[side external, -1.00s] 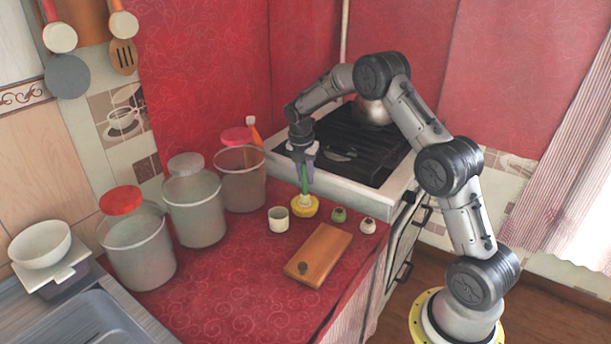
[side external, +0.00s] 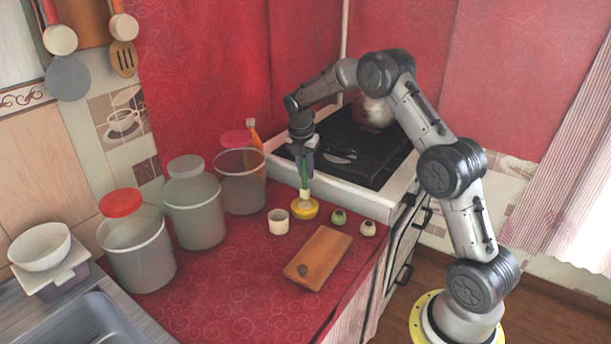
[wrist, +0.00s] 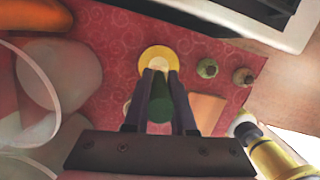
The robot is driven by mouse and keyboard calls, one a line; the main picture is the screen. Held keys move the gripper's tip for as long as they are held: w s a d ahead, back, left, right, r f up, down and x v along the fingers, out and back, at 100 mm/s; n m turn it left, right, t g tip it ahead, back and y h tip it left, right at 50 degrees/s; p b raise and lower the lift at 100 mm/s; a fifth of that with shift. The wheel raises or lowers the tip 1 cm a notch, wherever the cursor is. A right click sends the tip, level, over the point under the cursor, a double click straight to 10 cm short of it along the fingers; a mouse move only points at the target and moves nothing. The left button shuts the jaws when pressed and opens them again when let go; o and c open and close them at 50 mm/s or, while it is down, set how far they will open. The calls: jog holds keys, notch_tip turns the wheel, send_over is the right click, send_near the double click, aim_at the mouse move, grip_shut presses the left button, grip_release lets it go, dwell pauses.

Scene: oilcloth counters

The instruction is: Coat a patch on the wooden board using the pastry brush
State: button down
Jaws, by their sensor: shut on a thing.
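My gripper (side external: 303,160) is shut on the green handle of the pastry brush (side external: 304,183), which hangs upright with its pale head down. The head is over or in a small yellow dish (side external: 312,212); I cannot tell whether it touches. In the wrist view the green handle (wrist: 160,106) sits between my fingers, with the yellow dish (wrist: 146,60) beyond. The wooden board (side external: 325,250) lies in front of the dish, to the right, with a small dark spot near its lower left end. A corner of the board (wrist: 207,108) shows in the wrist view.
A cream cup (side external: 278,221) stands left of the dish. Two small jars, one green (side external: 339,217) and one pale (side external: 368,229), stand to its right. Tall clear containers (side external: 193,212) line the left. The stove (side external: 345,150) is behind. Red cloth is clear around the board.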

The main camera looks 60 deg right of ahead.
jog(key=shift+r, duration=2.05)
jog(key=shift+a, duration=0.1)
